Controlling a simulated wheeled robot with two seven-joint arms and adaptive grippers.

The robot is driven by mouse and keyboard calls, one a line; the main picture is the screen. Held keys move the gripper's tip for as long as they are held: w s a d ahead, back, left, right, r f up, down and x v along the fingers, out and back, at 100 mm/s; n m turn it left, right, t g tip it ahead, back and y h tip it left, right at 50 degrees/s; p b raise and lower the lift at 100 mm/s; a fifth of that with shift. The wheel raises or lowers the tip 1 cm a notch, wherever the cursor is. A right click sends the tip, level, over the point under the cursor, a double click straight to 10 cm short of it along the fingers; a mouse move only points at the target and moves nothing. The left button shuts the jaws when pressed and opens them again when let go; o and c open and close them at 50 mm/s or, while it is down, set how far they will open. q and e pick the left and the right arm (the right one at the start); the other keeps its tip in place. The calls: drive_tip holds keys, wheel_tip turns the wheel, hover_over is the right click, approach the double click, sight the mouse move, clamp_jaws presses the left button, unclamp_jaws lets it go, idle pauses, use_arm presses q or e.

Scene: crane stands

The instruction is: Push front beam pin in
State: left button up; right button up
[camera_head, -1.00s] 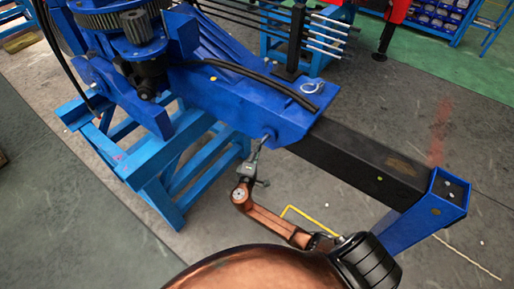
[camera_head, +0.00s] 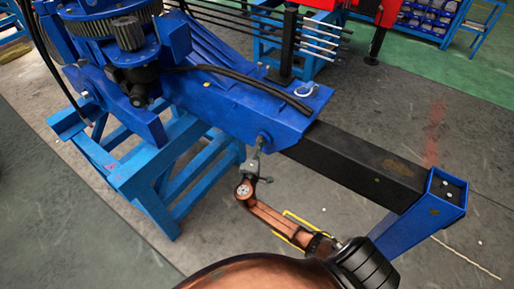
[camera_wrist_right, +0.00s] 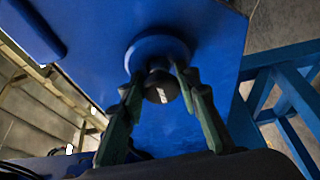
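The front beam pin (camera_head: 262,138) sits low on the side of the blue beam housing (camera_head: 235,106), at its front end. In the right wrist view, the pin's dark round head (camera_wrist_right: 160,86) shows in front of a round blue collar (camera_wrist_right: 152,47). My right gripper (camera_head: 256,151) is at the pin. In the wrist view its two fingers (camera_wrist_right: 160,78) lie on either side of the head and appear closed on it. How deep the pin sits is hidden. My left gripper is not in view.
A black beam (camera_head: 350,163) extends from the housing to a blue end piece (camera_head: 437,205). A blue stand (camera_head: 150,180) is left of my right arm. A yellow bent bar (camera_head: 297,217) shows behind the arm. Grey floor is open at lower left.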

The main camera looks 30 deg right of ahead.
drive_tip(key=o, duration=0.3)
drive_tip(key=shift+w, duration=0.1)
drive_tip(key=shift+o, duration=0.3)
drive_tip(key=shift+a+f, duration=0.1)
drive_tip(key=shift+a, duration=0.05)
drive_tip(key=v, duration=1.2)
